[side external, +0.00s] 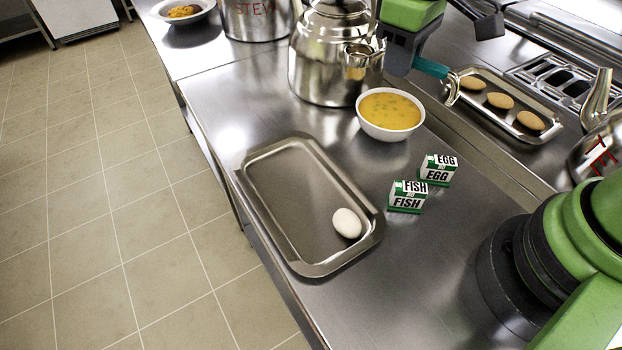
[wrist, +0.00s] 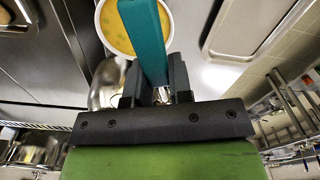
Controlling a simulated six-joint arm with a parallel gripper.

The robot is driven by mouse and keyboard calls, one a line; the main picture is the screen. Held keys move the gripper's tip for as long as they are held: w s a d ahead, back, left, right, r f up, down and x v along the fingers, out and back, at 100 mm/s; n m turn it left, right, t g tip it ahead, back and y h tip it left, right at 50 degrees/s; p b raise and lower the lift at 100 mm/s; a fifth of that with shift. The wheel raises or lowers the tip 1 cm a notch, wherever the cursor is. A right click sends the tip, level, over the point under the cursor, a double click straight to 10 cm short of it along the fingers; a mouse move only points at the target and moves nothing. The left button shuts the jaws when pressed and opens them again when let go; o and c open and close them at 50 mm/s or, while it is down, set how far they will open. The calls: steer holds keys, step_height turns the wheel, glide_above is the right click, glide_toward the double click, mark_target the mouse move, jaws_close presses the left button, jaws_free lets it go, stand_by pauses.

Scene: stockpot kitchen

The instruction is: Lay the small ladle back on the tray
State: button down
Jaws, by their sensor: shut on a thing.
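The small ladle has a teal handle (side external: 430,68) that ends in a metal hook at the right. A steel cup at the left of my gripper, in front of the kettle, looks like its bowl (side external: 359,55). My gripper (side external: 400,58) is shut on the ladle, held above the counter beyond the soup bowl. In the wrist view the teal handle (wrist: 146,40) passes between the fingers of my gripper (wrist: 155,88); the ladle's bowl cannot be made out there. A steel tray (side external: 285,205) lies on the near counter with a white egg (side external: 347,223) at its right end.
A white bowl of yellow soup (side external: 390,113) stands below and in front of my gripper, beside a steel kettle (side external: 320,60). FISH (side external: 407,197) and EGG (side external: 438,170) cartons stand right of the tray.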

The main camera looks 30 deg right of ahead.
steer(key=w+a+f+m, duration=0.1)
steer(key=a+f, duration=0.1)
steer(key=a, duration=0.8)
steer(key=m, duration=0.3)
glide_above(285, 200)
step_height(285, 200, down, 7)
steer(key=shift+s+a+f, duration=0.1)
steer(key=shift+f, duration=2.55)
steer(key=c, duration=1)
jaws_free()
steer(key=shift+f, duration=0.15)
steer(key=shift+c, duration=0.2)
